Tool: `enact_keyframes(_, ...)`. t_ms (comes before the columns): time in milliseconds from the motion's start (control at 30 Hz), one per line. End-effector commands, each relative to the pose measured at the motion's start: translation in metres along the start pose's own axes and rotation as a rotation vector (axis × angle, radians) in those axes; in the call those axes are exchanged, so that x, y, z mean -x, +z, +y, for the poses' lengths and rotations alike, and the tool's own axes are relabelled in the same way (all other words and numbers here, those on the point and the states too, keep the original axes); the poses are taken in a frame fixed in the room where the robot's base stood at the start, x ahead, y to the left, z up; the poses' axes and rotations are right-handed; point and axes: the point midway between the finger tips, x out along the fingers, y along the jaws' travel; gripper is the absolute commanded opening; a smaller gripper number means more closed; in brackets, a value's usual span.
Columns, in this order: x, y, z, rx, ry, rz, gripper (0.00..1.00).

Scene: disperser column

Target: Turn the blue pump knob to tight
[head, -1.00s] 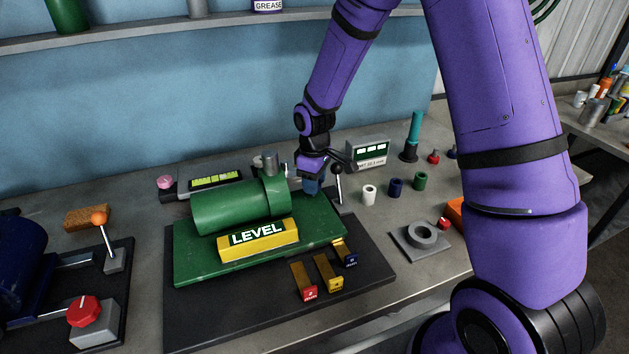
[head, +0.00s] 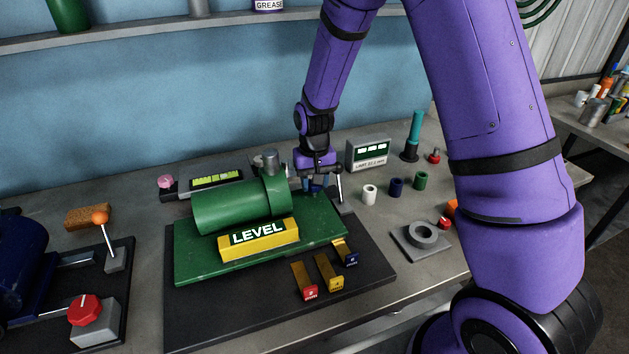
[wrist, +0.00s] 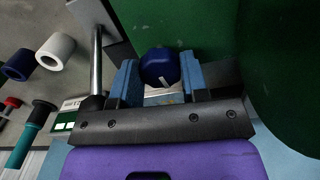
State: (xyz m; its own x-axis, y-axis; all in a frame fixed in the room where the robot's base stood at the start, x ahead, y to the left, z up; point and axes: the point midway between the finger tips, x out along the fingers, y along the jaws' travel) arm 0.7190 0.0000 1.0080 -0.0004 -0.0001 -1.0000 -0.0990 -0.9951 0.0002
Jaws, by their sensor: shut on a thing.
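The blue pump knob (wrist: 158,66) has a white pointer mark and sits between the two blue fingers of my gripper (wrist: 158,78) in the wrist view. My gripper is shut on it, one finger on each side. In the head view my gripper (head: 314,184) points down at the far right end of the green pump (head: 235,206), and the knob is mostly hidden by the fingers. The green pump base (head: 195,262) lies under the pump.
A metal lever with a black ball (head: 338,169) stands close to the right of my gripper; its rod (wrist: 97,58) also shows in the wrist view. A display box (head: 367,153) stands behind. A yellow LEVEL block (head: 258,240) is in front.

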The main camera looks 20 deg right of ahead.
Motion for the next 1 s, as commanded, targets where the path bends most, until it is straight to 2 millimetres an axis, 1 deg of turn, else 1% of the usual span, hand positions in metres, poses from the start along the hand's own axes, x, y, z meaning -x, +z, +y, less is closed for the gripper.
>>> enact_keyframes(100, 0.0006, -0.0009, -0.0009, -0.067, -0.001, 0.003, 0.17)
enact_keyframes(333, 0.0006, -0.0010, -0.0009, -0.149, -0.001, 0.003, 0.17)
enact_keyframes(900, 0.0006, -0.0011, -0.0008, -0.179, -0.001, 0.003, 0.17)
enact_keyframes(933, 0.0006, -0.0011, -0.0008, -0.179, -0.001, 0.003, 0.46)
enact_keyframes(967, 0.0006, -0.0011, -0.0008, -0.179, -0.001, 0.003, 0.53)
enact_keyframes(1000, 0.0006, -0.0010, -0.0008, -0.179, -0.001, 0.003, 0.62)
